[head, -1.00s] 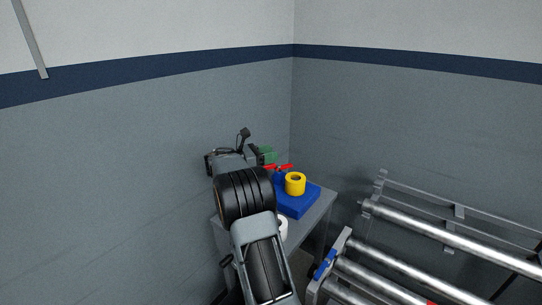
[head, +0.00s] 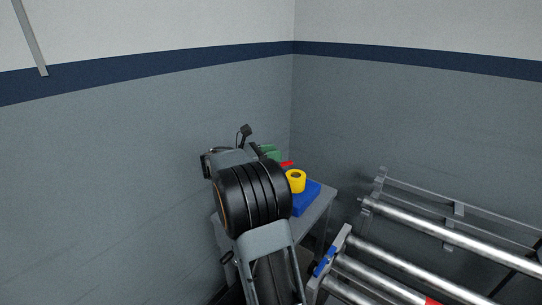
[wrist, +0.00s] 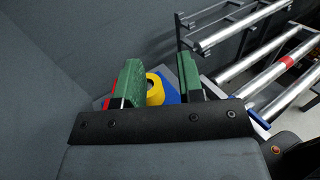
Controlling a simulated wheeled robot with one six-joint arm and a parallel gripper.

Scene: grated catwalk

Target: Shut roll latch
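A rack of long metal rollers (head: 440,241) stands at the right. A blue part (head: 324,263), which may be the roll latch, sits on the rack's near end post. It also shows in the wrist view (wrist: 258,120), right of my gripper; I cannot tell whether it is open or shut. My gripper (wrist: 160,82) has two green fingers spread apart, with nothing held between them. In the head view my gripper (head: 268,152) is over the small table, partly hidden by my arm and left of the rack.
A grey table (head: 319,217) in the corner carries a blue block (head: 307,203), a yellow ring (head: 296,181) and a red item (head: 287,163). In the wrist view the yellow ring (wrist: 155,88) shows beyond the fingers. Walls close off the left and back.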

